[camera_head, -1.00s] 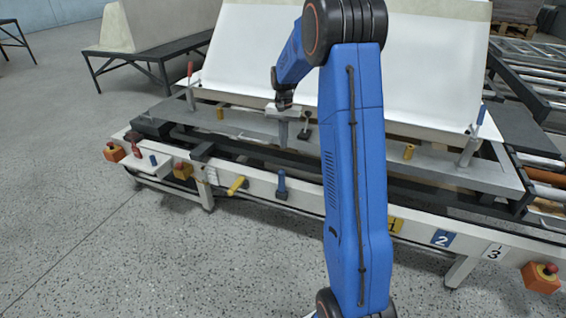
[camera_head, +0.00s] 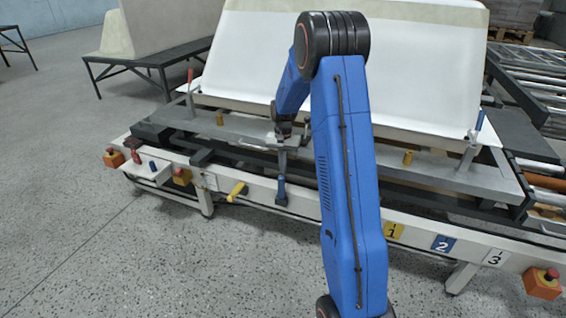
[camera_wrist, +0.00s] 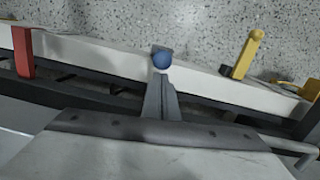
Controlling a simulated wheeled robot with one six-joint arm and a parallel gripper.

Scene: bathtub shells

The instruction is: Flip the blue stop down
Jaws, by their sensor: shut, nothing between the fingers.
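The blue stop (camera_head: 281,187) stands upright on a dark base at the front rail of the white bench frame, left of my arm in the head view. In the wrist view its round blue top (camera_wrist: 162,60) shows just beyond my fingertips. My gripper (camera_head: 282,165) is shut and empty, pointing down just above and behind the stop. Its closed fingers also show in the wrist view (camera_wrist: 160,82). Whether they touch the stop I cannot tell. The stop's lower part is hidden in the wrist view.
A yellow stop (camera_head: 237,190) leans outward left of the blue one. A red stop (camera_wrist: 22,52) shows in the wrist view. A white tub shell (camera_head: 420,70) stands behind. Clamp levers with red (camera_head: 190,78) and blue (camera_head: 480,117) handles flank it. The floor in front is clear.

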